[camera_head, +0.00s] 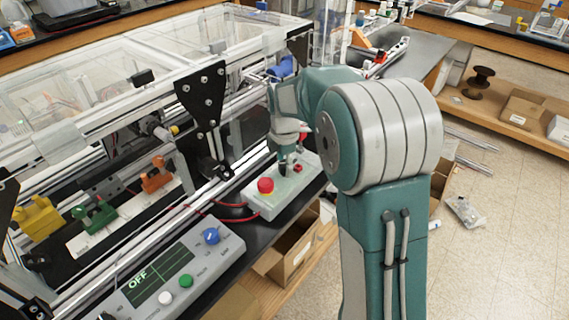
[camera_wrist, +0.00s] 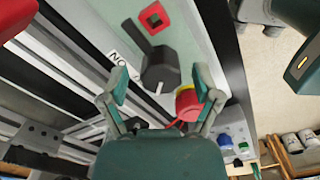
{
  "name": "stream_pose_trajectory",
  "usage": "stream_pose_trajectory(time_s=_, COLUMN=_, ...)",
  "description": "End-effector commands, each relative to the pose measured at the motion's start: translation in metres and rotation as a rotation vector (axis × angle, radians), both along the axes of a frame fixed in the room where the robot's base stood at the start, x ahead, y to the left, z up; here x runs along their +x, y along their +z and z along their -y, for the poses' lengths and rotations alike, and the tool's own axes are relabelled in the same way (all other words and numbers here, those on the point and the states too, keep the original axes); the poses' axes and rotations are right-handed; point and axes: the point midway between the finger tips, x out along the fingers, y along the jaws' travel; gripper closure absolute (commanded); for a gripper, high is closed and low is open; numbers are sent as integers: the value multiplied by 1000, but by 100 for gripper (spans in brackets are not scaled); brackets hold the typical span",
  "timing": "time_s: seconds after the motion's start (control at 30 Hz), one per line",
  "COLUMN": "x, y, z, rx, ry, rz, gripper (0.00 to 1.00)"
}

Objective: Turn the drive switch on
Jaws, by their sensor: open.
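A black rotary knob (camera_wrist: 160,68) with a white mark stands on a pale grey-green switch box (camera_wrist: 192,35); it looks like the drive switch. In the wrist view the white mark points down towards my gripper. My gripper (camera_wrist: 161,84) is open, with one finger on each side of the knob's near end; I cannot tell whether they touch it. A red square indicator (camera_wrist: 153,17) sits beyond the knob. A red button with a yellow base (camera_wrist: 188,102) is by the right finger. In the head view my gripper (camera_head: 287,158) is over the box (camera_head: 290,190) and hides much of the knob.
A panel (camera_head: 160,275) with an "OFF" display, a blue knob (camera_head: 211,236) and green and white buttons lies nearer. Metal rails and the clear-walled frame (camera_head: 150,55) run along the left. Red cables (camera_head: 230,212) reach the box. Open floor lies right.

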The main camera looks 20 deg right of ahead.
Motion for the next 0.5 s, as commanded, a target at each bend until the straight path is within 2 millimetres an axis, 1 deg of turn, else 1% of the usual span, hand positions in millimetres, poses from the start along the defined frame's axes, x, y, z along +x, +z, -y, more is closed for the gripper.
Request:
stream_pose_trajectory(time_s=0.23, x=0, y=-1, z=0, rx=0, ry=0, rz=0, gripper=19)
stream_pose_trajectory(time_s=0.27, x=0, y=-1, z=0, rx=0, ry=0, rz=0, gripper=28)
stream_pose_trajectory(time_s=0.3, x=0, y=-1, z=0, rx=0, ry=0, rz=0, gripper=46)
stream_pose_trajectory(time_s=0.37, x=0, y=-1, z=0, rx=0, ry=0, rz=0, gripper=72)
stream_pose_trajectory(time_s=0.4, x=0, y=-1, z=0, rx=0, ry=0, rz=0, gripper=90)
stream_pose_trajectory(time_s=0.43, x=0, y=-1, z=0, rx=0, ry=0, rz=0, gripper=100)
stream_pose_trajectory(time_s=0.5, x=0, y=-1, z=0, rx=0, ry=0, rz=0, gripper=100)
